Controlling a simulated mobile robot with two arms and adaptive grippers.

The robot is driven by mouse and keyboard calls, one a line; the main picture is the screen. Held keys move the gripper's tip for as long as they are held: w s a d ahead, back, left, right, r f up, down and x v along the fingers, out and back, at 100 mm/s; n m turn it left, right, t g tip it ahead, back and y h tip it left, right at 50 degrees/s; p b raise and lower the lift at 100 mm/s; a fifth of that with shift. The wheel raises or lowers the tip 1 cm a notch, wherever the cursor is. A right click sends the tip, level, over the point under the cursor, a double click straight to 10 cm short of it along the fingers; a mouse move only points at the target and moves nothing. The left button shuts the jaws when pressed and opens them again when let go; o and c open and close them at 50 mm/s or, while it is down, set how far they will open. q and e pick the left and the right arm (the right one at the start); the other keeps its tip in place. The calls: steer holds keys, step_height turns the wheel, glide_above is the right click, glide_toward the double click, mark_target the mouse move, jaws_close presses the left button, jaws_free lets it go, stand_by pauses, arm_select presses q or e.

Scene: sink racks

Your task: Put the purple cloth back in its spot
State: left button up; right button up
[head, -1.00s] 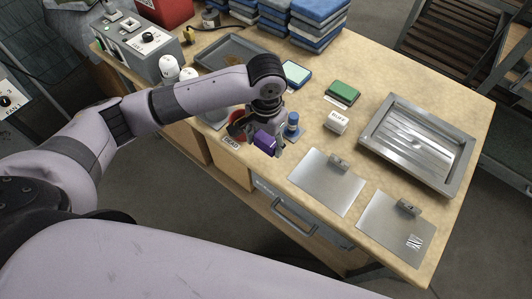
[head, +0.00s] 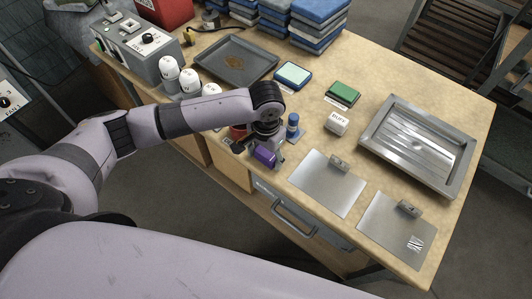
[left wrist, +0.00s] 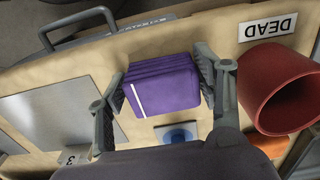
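The purple cloth (head: 264,157) is a small folded stack by the table's front edge, left of a metal plate. My left gripper (head: 266,143) points down over it. In the left wrist view the cloth (left wrist: 162,84), with a white stripe, sits between the two fingers of my left gripper (left wrist: 160,82), which close against its sides. I cannot tell whether its underside touches the table. My right gripper is not in view.
A red cup (left wrist: 280,88) and a DEAD label (left wrist: 268,27) stand close beside the cloth. Metal plates (head: 327,184) (head: 397,230) lie to the right, with a metal tray (head: 418,145) beyond. White-topped shakers (head: 169,70) stand left.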

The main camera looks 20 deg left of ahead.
mark_target(267, 154)
arm_select(q)
steer(key=o, duration=0.3)
step_height(267, 154, up, 12)
steer(key=shift+r+p, duration=0.15)
steer(key=shift+p, duration=0.15)
stand_by(0.4)
steer(key=shift+d, duration=0.1)
